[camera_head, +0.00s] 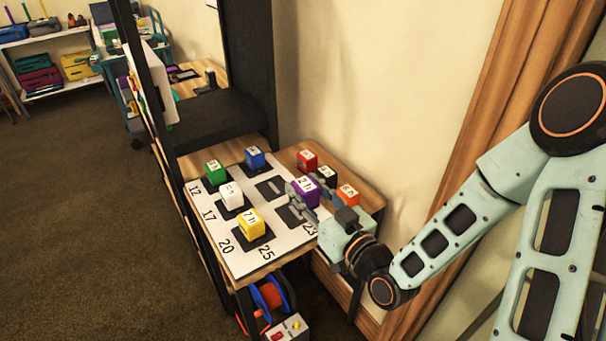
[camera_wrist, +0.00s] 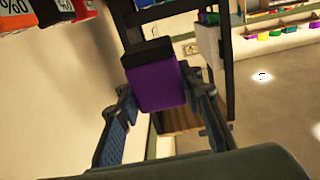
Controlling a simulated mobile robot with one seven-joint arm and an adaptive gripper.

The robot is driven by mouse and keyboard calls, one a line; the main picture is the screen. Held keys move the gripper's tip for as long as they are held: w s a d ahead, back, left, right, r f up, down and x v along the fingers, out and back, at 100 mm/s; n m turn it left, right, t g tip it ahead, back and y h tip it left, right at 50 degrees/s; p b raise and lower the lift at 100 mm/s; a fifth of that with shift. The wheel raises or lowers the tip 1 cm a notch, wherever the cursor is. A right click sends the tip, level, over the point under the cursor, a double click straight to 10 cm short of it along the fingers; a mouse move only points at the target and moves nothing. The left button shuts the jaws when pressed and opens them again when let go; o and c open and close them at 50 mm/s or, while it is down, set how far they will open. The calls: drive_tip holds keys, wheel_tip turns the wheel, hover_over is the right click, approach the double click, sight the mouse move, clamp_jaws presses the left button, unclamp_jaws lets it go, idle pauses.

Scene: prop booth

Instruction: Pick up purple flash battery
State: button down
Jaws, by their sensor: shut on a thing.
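The purple flash battery (camera_head: 303,191) is a small purple block with a white numbered label on top. My gripper (camera_head: 308,192) is shut on it, at the right side of the white numbered board (camera_head: 285,255). In the wrist view the purple battery (camera_wrist: 156,88), with a black end, sits between the two blue fingers of my gripper (camera_wrist: 160,105). The head view does not clearly show whether the battery is clear of the surface below.
Green (camera_head: 215,172), blue (camera_head: 255,157), white (camera_head: 231,194) and yellow (camera_head: 250,224) batteries stand on the board. Red (camera_head: 307,160), black (camera_head: 327,175) and orange (camera_head: 347,194) ones stand behind on the wooden surface. A black post (camera_head: 150,110) rises at the table's left.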

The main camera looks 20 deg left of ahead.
sight(311, 197)
drive_tip(key=p, duration=0.2)
drive_tip(key=r+p, duration=0.1)
drive_tip(key=p, duration=0.1)
drive_tip(key=shift+s+d+r, duration=0.1)
drive_tip(key=shift+s+d, duration=0.1)
drive_tip(key=shift+s, duration=0.2)
drive_tip(key=s+p, duration=0.1)
drive_tip(key=p, duration=0.3)
drive_tip(key=shift+s+d, duration=0.1)
drive_tip(key=shift+d, duration=0.1)
drive_tip(key=shift+s+d+r+p, duration=0.25)
drive_tip(key=shift+s+d, duration=0.15)
drive_tip(key=shift+s, duration=0.2)
drive_tip(key=shift+s+d+r+p, duration=0.25)
drive_tip(key=shift+s+d, duration=0.1)
drive_tip(key=shift+s, duration=0.25)
drive_tip(key=shift+s+d+r+p, duration=0.15)
drive_tip(key=shift+s+d+p, duration=0.25)
drive_tip(key=shift+s+p, duration=0.6)
